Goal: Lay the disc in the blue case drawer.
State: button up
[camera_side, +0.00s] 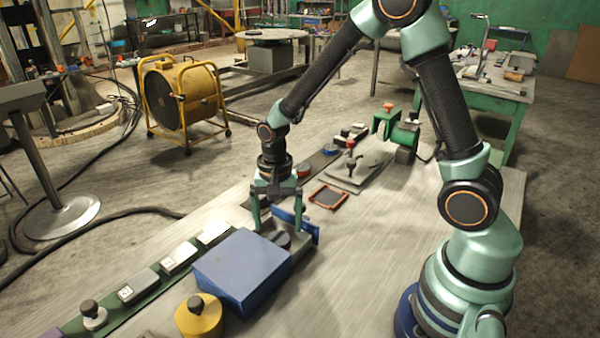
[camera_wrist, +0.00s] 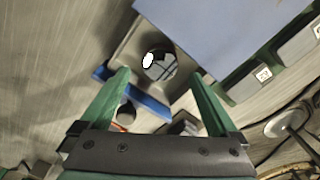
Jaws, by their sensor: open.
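The blue case (camera_side: 243,268) stands on the bench, and its top also fills the upper right of the wrist view (camera_wrist: 215,30). Its drawer is pulled out, with a grey tray (camera_wrist: 128,42) and a blue front (camera_side: 308,228). A dark, round, shiny disc (camera_wrist: 160,65) lies inside the drawer tray; it also shows in the side view (camera_side: 280,240), partly hidden by my gripper. My gripper (camera_side: 277,226) is open directly above the drawer. Its two fingers (camera_wrist: 160,76) are spread on either side of the disc with visible gaps, not pressing on it.
A yellow cylinder with a black knob (camera_side: 199,316) stands in front of the case. A green rail with several blocks (camera_side: 140,284) runs along the bench's left edge. A dark orange-edged frame (camera_side: 328,196), a grey plate (camera_side: 358,172) and a green clamp (camera_side: 386,122) lie beyond. The bench's right side is clear.

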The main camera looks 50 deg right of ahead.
notch_tip(320, 180, up, 8)
jog(key=f, duration=0.1)
notch_tip(320, 180, up, 8)
jog(key=n+t, duration=0.2)
jog(key=n, duration=0.3)
send_over(279, 237)
jog(key=s, duration=0.4)
jog(key=s+r+n+t, duration=0.3)
jog(key=s+r+n, duration=0.1)
jog(key=s+n, duration=0.1)
jog(key=shift+d+r+n+t, duration=0.2)
jog(key=shift+d+n+t, duration=0.15)
jog(key=shift+n, duration=0.25)
